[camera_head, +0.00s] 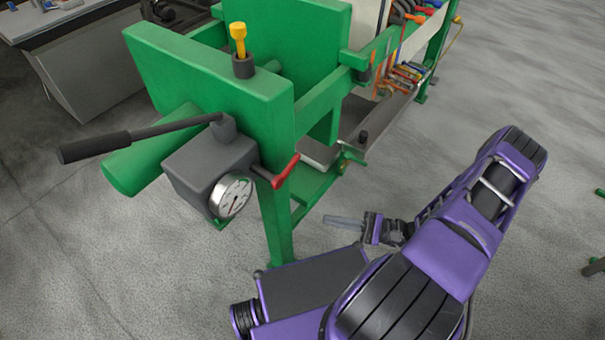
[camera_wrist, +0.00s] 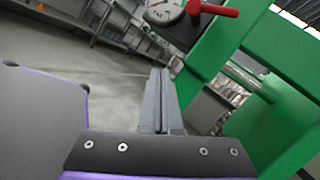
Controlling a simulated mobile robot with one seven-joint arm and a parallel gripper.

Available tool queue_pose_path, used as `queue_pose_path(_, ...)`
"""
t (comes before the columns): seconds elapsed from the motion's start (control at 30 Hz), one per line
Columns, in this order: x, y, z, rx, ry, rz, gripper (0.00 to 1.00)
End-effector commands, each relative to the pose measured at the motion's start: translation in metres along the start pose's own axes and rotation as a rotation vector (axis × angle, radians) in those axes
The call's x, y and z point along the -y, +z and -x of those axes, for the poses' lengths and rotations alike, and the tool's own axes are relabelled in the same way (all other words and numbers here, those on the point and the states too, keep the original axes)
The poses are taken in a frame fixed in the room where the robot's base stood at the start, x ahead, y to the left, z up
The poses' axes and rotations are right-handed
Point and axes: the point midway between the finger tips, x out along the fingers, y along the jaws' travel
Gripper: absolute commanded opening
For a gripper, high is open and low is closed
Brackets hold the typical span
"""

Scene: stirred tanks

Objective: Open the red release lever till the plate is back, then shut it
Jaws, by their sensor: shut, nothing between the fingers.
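The red release lever (camera_head: 287,172) sticks out from the right side of a grey pump block (camera_head: 207,160) on the green press frame. In the wrist view the red lever (camera_wrist: 212,9) is at the top, above and right of my fingertips. My gripper (camera_head: 328,220) is shut and empty, below and right of the lever, apart from it. In the wrist view my gripper (camera_wrist: 160,72) shows its two fingers pressed together. A green plate (camera_head: 305,30) stands behind the green front end wall (camera_head: 205,70); a gap lies between it and the wall at the top.
A round gauge (camera_head: 231,196) sits beside the lever. A long black pump handle (camera_head: 125,140) points left. A green leg (camera_head: 276,225) stands below the lever, left of my gripper. A grey bench (camera_head: 85,60) is at the back left.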

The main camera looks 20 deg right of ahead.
Motion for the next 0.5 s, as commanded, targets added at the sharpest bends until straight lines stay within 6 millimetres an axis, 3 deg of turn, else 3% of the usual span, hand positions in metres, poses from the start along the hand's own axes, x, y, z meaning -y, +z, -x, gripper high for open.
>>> queue_pose_path(0.1,0.016,0.009,0.001,0.089,-0.238,-0.007,0.0)
queue_pose_path(0.2,0.027,0.015,0.004,0.137,-0.354,-0.002,0.0)
queue_pose_path(0.37,0.036,0.02,0.004,0.165,-0.417,0.003,0.0)
queue_pose_path(0.5,0.042,0.024,-0.01,0.166,-0.414,0.002,0.0)
